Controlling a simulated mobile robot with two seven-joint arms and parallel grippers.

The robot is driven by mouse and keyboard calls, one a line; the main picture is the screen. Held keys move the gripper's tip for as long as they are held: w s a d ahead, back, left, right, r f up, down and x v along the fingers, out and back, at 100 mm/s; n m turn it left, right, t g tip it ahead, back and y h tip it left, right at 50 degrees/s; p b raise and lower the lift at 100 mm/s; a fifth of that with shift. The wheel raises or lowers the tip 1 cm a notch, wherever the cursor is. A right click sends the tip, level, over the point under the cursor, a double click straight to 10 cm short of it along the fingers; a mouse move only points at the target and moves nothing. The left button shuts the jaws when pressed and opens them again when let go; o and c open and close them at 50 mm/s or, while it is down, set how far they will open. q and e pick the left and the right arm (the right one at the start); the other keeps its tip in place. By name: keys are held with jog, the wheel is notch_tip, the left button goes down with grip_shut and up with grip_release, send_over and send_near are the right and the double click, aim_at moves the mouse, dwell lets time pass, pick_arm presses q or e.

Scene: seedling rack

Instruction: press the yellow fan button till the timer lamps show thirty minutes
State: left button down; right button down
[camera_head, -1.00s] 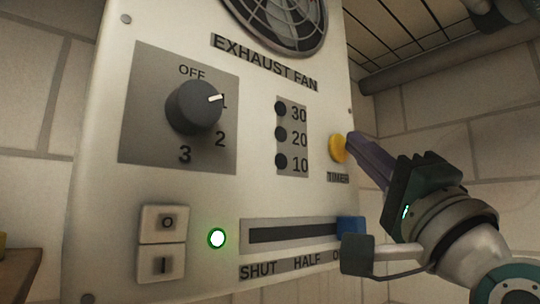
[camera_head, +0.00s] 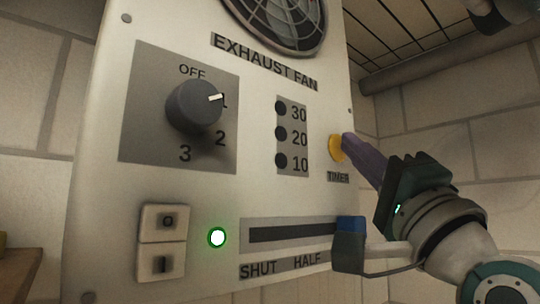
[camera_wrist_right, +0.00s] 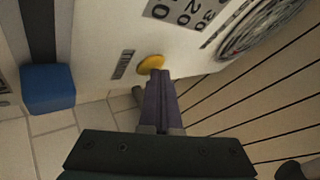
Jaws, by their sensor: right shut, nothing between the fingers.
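The yellow timer button (camera_head: 335,147) is on the right side of the exhaust fan panel (camera_head: 110,90), above the TIMER label. The three timer lamps beside 30, 20 and 10 (camera_head: 280,134) are all dark. My right gripper (camera_head: 349,141) is shut and empty, its purple fingertips at the button. In the right wrist view the fingertips (camera_wrist_right: 158,73) meet or nearly meet the button (camera_wrist_right: 151,63); I cannot tell whether it is pressed in. My left gripper is not in view.
A speed knob (camera_head: 194,107) points at 1. A green lamp (camera_head: 217,238) is lit beside the O and I switch (camera_head: 162,242). The blue slider handle (camera_head: 350,229) is at the slot's right end, close to my right wrist. A tiled wall is behind.

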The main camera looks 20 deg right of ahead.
jog(key=shift+s, duration=0.1)
jog(key=shift+s+d, duration=0.3)
jog(key=shift+s, duration=0.4)
jog(key=s, duration=0.1)
jog(key=s+d, duration=0.1)
jog(key=s, duration=0.1)
jog(key=s+d, duration=0.1)
jog(key=shift+s+p, duration=0.3)
jog(key=shift+a, duration=0.1)
dwell(2.5)
